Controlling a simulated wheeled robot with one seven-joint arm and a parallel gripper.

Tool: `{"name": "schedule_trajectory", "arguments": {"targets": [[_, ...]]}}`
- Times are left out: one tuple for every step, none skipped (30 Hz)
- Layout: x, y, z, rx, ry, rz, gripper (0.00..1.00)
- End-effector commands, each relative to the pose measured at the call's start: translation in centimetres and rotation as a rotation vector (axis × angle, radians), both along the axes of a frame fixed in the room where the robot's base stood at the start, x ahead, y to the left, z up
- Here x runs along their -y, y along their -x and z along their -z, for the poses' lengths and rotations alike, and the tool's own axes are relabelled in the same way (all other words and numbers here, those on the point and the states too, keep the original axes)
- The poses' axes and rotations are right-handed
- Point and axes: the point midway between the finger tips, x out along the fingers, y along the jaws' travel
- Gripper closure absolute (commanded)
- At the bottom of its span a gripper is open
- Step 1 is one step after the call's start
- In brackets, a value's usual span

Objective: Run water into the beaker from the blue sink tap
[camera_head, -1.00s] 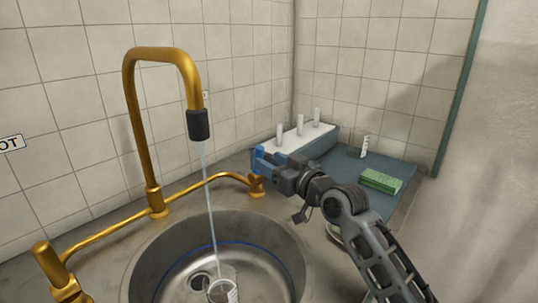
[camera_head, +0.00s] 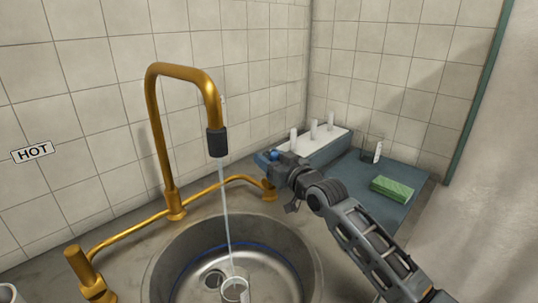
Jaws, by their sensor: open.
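The gold tap (camera_head: 163,130) arches over the round steel sink (camera_head: 290,255), and a thin stream of water (camera_head: 228,215) runs from its black nozzle (camera_head: 217,142). A clear beaker (camera_head: 235,289) stands in the sink at the bottom of the picture, under the stream. Its lower part is cut off, so its fill cannot be told. My gripper (camera_head: 272,160) is at the right-hand tap valve, where a little blue (camera_head: 274,155) shows by the jaws. The gripper is open; its jaws partly hide the valve, and contact cannot be told.
A left-hand gold valve (camera_head: 82,268) stands below a HOT sign (camera_head: 32,152). Right of the sink, a blue mat (camera_head: 408,205) holds a green sponge (camera_head: 391,189) and a small clear vessel (camera_head: 377,151). A rack with white pegs (camera_head: 325,145) stands behind my gripper.

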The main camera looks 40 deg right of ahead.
Motion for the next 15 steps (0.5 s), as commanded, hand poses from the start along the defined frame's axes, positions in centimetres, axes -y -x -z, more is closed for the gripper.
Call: {"name": "schedule_trajectory", "arguments": {"targets": [[-0.08,-0.22,-0.06,0.000,0.000,-0.002,0.48],[-0.05,-0.28,-0.05,0.000,0.000,-0.001,0.48],[0.00,-0.34,-0.05,0.000,0.000,-0.001,0.48],[0.01,-0.37,-0.05,0.000,0.000,0.000,0.48],[0.04,-0.40,-0.04,0.000,-0.001,0.000,0.48],[0.04,-0.42,-0.03,0.001,-0.001,0.000,0.48],[0.05,-0.42,-0.02,0.001,-0.001,0.000,0.48],[0.05,-0.42,-0.02,0.001,-0.001,0.000,0.48],[0.05,-0.42,-0.01,0.001,-0.001,0.000,0.48],[0.05,-0.41,-0.01,0.001,-0.001,0.000,0.48],[0.05,-0.41,-0.01,0.001,-0.001,0.000,0.48],[0.05,-0.41,-0.02,0.001,-0.001,0.000,0.48],[0.04,-0.41,-0.01,0.001,-0.001,0.000,0.51],[0.04,-0.41,-0.02,0.001,-0.001,0.000,0.54],[0.04,-0.41,-0.02,0.001,0.000,0.000,0.58]]}}
